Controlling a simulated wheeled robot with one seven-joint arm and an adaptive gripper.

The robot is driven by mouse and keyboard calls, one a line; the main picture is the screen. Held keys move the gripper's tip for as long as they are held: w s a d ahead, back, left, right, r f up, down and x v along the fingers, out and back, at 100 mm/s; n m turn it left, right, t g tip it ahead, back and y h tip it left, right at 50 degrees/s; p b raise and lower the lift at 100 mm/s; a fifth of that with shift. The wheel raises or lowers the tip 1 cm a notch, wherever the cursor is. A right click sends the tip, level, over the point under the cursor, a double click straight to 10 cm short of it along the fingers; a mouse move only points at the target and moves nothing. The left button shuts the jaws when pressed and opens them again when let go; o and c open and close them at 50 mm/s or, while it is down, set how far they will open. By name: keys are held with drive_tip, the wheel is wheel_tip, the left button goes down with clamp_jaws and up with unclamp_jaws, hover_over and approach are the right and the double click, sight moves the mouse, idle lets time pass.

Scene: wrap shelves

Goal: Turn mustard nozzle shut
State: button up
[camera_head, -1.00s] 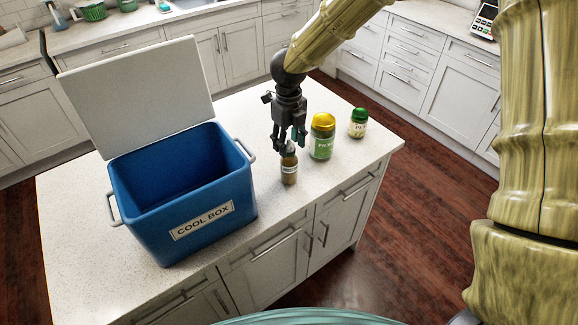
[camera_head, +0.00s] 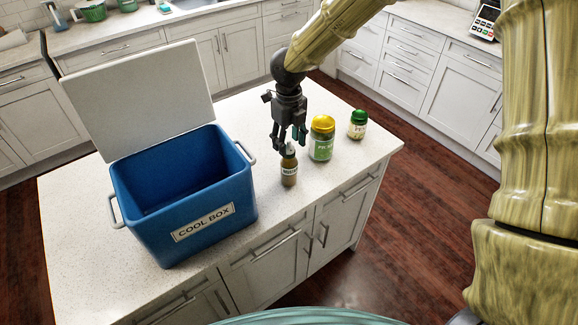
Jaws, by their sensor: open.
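The mustard bottle (camera_head: 289,173) stands upright on the island counter, brown with a pale label. Its nozzle end lies at the level of my fingertips and is partly hidden by them. My gripper (camera_head: 288,148) points down from above, open, with its fingers just over and behind the bottle's top. I cannot tell whether a finger touches the nozzle.
A jar with a yellow lid (camera_head: 322,138) stands close on the right, and a smaller jar with a green lid (camera_head: 357,125) beyond it. A blue cool box (camera_head: 190,222) with its lid open stands on the left. The counter (camera_head: 85,255) is otherwise clear.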

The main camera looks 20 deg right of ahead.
drive_tip(key=shift+r+p, duration=2.3)
drive_tip(key=shift+r, duration=0.6)
